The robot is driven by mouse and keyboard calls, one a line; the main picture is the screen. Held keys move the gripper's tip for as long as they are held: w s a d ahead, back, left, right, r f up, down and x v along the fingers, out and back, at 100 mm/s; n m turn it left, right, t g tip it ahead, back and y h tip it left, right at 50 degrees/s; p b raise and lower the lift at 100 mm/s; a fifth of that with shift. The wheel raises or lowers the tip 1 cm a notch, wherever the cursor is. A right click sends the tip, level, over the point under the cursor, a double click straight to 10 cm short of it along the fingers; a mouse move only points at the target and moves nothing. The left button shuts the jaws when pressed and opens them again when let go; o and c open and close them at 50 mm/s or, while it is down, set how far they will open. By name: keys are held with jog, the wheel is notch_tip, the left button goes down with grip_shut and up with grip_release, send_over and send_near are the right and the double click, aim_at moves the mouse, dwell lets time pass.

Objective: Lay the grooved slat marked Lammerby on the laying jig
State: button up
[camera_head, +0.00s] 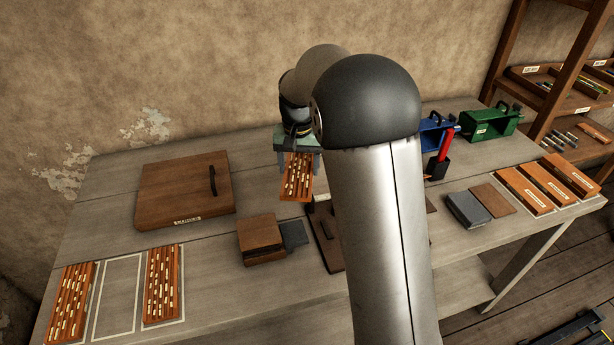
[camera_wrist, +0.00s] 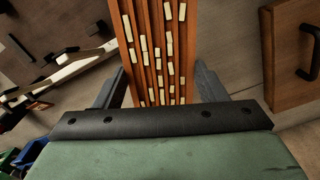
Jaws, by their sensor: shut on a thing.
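My gripper (camera_head: 299,160) is shut on an orange-brown grooved slat (camera_head: 297,180) and holds it above the middle of the table. In the wrist view the slat (camera_wrist: 157,45) lies between the two dark fingers, with rows of cream pieces in its grooves. No name is readable on it. A dark brown wooden fixture (camera_head: 325,238) stands below and right of the slat, partly hidden by my arm; it may be the laying jig, but I cannot tell for sure. Two similar slats lie at the lower left, one at the far left (camera_head: 70,302) and one further right (camera_head: 163,284).
An empty white-outlined space (camera_head: 116,298) lies between those slats. A handled wooden board (camera_head: 184,192), brown blocks (camera_head: 260,238) and a grey block (camera_head: 467,209) lie on the table. Labelled orange slats (camera_head: 546,187) and green (camera_head: 490,122) and blue (camera_head: 432,135) devices stand at right.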

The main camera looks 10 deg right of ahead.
jog(key=w+a+r, duration=0.1)
jog(key=w+r, duration=0.1)
jog(key=r, duration=0.1)
jog(key=a+r, duration=0.1)
jog(key=r, duration=0.1)
jog(key=shift+w+a+r, duration=0.1)
jog(key=shift+w+a, duration=0.25)
jog(key=shift+w, duration=0.05)
jog(key=shift+d+r, duration=0.15)
jog(key=s+d+f+n+b, duration=0.2)
jog(key=s+d+f+n, duration=0.1)
jog(key=s+d+n, duration=1.55)
jog(key=w+f+n+b, duration=0.1)
jog(key=f+b, duration=0.1)
jog(key=f, duration=0.1)
jog(key=w+f+n+b, duration=0.1)
jog(key=w+f+b, duration=0.1)
jog(key=f, duration=0.2)
jog(key=w+a+f+n+b, duration=0.1)
jog(key=w+f+b, duration=0.1)
jog(key=f, duration=0.2)
jog(key=shift+w+a+f+n+b, duration=0.1)
jog(key=shift+w+f+n+b, duration=0.1)
jog(key=shift+n+b, duration=0.15)
jog(key=shift+f+b, duration=0.35)
jog(key=shift+f, duration=0.25)
dwell(0.7)
